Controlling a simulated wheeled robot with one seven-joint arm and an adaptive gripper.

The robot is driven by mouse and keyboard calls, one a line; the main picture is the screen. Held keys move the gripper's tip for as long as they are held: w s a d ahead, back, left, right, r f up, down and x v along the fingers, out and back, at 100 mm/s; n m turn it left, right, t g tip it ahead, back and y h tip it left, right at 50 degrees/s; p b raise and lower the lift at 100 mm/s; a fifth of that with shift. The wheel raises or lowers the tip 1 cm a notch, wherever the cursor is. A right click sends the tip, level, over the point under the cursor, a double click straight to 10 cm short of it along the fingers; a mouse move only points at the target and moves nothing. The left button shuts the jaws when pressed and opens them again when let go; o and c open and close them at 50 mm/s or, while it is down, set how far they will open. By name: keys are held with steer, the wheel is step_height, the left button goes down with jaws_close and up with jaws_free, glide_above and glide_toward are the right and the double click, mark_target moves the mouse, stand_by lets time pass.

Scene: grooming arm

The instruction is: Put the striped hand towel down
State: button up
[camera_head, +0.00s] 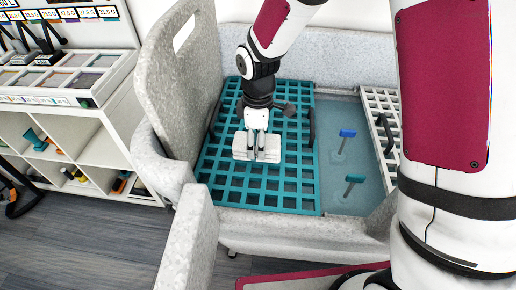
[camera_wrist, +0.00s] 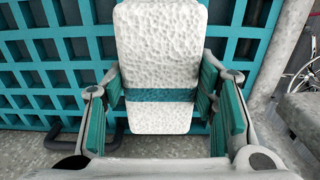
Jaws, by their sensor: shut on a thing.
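The hand towel is a folded white, textured bundle (camera_head: 240,149). In the wrist view the towel (camera_wrist: 160,50) shows one teal stripe across it. My gripper (camera_head: 259,151) points down over the teal grid rack (camera_head: 222,189) and is shut on the towel. In the wrist view the fingers of my gripper (camera_wrist: 160,96) press on both sides of the towel near the stripe. The towel is over the middle of the rack. I cannot tell whether its underside touches the bars.
The rack lies in a grey tub (camera_head: 262,225) with a high side panel (camera_head: 180,75) at left. Right of it, a blue-headed tool (camera_head: 347,134) and a teal-headed tool (camera_head: 355,179) stand on a blue-grey floor. A white grid (camera_head: 383,107) is farther right. Shelves (camera_head: 75,150) stand at left.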

steer(key=shift+f, duration=1.7)
steer(key=shift+b, duration=0.3)
steer(key=o, duration=1.2)
steer(key=shift+f, duration=0.1)
step_height(320, 180, up, 12)
steer(key=shift+r+p, duration=0.15)
steer(key=shift+p, duration=0.75)
steer(key=shift+d+r, duration=0.1)
